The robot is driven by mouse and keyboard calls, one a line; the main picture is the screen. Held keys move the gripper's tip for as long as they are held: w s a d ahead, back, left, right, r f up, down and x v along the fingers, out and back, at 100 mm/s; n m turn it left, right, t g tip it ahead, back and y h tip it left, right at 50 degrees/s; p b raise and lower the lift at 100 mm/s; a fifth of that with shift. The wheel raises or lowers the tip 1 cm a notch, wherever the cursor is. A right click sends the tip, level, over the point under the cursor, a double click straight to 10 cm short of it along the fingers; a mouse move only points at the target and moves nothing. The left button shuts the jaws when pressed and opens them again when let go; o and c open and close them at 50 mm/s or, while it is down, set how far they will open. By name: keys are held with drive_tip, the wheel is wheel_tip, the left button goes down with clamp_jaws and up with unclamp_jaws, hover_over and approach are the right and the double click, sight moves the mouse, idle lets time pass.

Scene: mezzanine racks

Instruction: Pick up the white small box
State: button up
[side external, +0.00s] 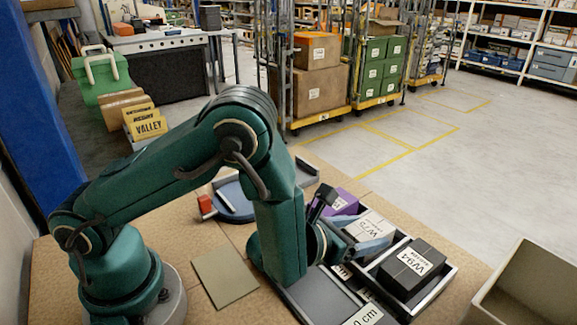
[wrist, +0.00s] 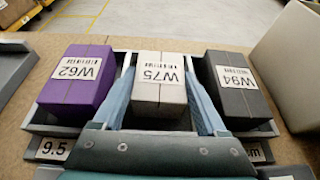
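The white small box (wrist: 160,78), labelled W75, sits upright in the middle compartment of a grey divided tray (wrist: 285,129). It also shows in the side external view (side external: 374,224), partly hidden by my gripper. My gripper (wrist: 160,95) is open, with its blue fingers on the left and right sides of the white box. The fingers run along both box sides; whether either one touches it I cannot tell. The gripper also shows in the side external view (side external: 352,222), low over the tray.
A purple box (wrist: 77,82) labelled W62 stands left of the white box, a dark grey box (wrist: 238,86) labelled W94 to its right, in neighbouring compartments. A beige bin (side external: 530,290) stands right of the tray. A flat olive panel (side external: 225,276) lies on the table left of my forearm.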

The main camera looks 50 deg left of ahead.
drive_tip(key=shift+c, duration=0.6)
drive_tip(key=shift+r, duration=0.1)
